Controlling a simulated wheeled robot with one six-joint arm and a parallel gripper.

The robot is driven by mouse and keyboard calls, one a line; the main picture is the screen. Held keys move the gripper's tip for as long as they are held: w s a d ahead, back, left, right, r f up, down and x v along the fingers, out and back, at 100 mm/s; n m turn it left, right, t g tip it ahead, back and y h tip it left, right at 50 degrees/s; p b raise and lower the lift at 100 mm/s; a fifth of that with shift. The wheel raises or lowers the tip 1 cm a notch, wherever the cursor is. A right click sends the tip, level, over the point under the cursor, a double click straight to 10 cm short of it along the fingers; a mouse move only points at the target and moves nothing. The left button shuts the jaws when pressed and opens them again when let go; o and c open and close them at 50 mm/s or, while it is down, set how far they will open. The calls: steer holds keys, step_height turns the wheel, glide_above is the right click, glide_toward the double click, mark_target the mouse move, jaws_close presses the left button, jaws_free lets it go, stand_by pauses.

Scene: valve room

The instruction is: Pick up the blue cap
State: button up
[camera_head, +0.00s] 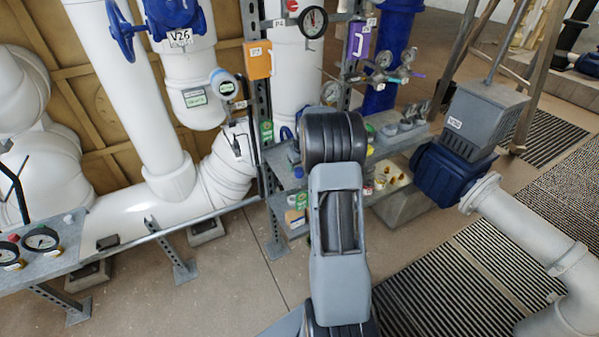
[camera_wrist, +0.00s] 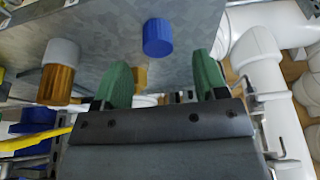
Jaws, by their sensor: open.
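The blue cap (camera_wrist: 158,37), a short ribbed cylinder, shows in the wrist view against a grey metal shelf surface (camera_wrist: 110,28). My gripper (camera_wrist: 162,66) has two green fingers spread apart with nothing between them. In the picture, the cap lies just above the gap between the fingertips, roughly centred and apart from both.
A brass-coloured part with a grey top (camera_wrist: 57,72) stands left of my fingers in the wrist view. A white pipe (camera_wrist: 262,65) is at the right. In the camera_head view, gauges (camera_head: 383,60) and small fittings (camera_head: 385,180) crowd the rack around my arm.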

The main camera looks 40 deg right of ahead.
mark_target(299, 170)
steer(key=shift+p+x, duration=0.5)
steer(key=shift+x, duration=1.85)
steer(key=c, duration=0.9)
